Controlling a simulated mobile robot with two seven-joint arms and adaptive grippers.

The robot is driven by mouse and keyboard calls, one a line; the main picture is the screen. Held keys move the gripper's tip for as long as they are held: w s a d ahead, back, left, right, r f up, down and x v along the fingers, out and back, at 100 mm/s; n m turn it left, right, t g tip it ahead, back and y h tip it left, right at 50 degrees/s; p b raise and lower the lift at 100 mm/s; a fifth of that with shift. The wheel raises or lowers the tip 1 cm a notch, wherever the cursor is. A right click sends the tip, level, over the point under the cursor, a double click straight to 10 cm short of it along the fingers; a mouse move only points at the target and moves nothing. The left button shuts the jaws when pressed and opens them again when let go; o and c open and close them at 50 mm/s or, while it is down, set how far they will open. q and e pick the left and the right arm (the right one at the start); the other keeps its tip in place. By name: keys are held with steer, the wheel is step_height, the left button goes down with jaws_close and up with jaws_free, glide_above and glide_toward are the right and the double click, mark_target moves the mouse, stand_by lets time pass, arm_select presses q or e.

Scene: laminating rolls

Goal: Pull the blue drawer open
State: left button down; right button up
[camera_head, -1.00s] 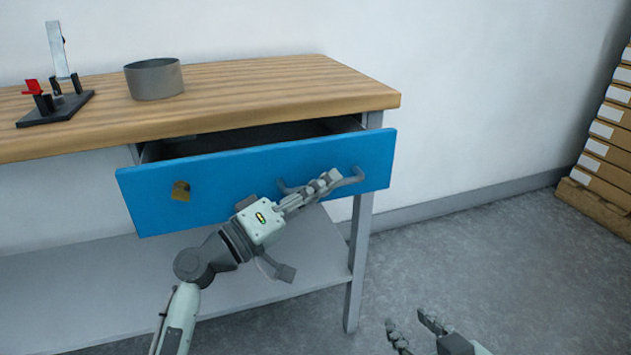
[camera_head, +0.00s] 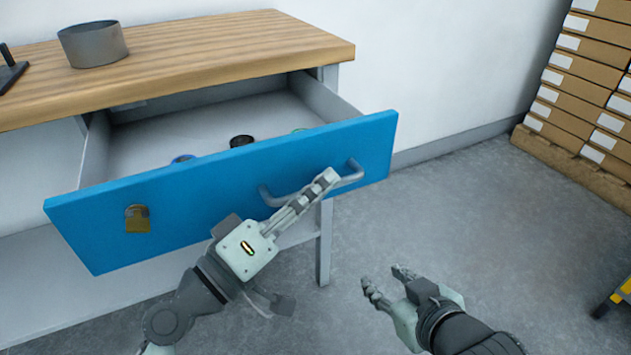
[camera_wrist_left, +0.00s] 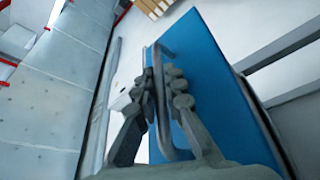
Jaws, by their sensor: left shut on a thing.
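The blue drawer (camera_head: 228,183) stands well out from under the wooden bench top, its inside showing. It also shows in the left wrist view (camera_wrist_left: 205,70). A grey bar handle (camera_head: 351,174) is on the right part of its front. My left gripper (camera_head: 325,181) is shut on the handle, with its fingers on both sides of the bar in the left wrist view (camera_wrist_left: 163,95). A brass padlock (camera_head: 137,219) is on the left part of the drawer front. My right gripper (camera_head: 384,281) is open and empty, low and right of the drawer, above the floor.
Inside the drawer are a black round thing (camera_head: 241,141), a blue one (camera_head: 183,158) and a green one, partly hidden by the front. Stacked boxes (camera_head: 585,85) stand at right. The floor between is clear.

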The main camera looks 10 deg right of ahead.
arm_select(q)
steer(key=c, duration=1.9)
jaws_free()
steer(key=shift+a, duration=0.1)
steer(key=v, duration=1.2)
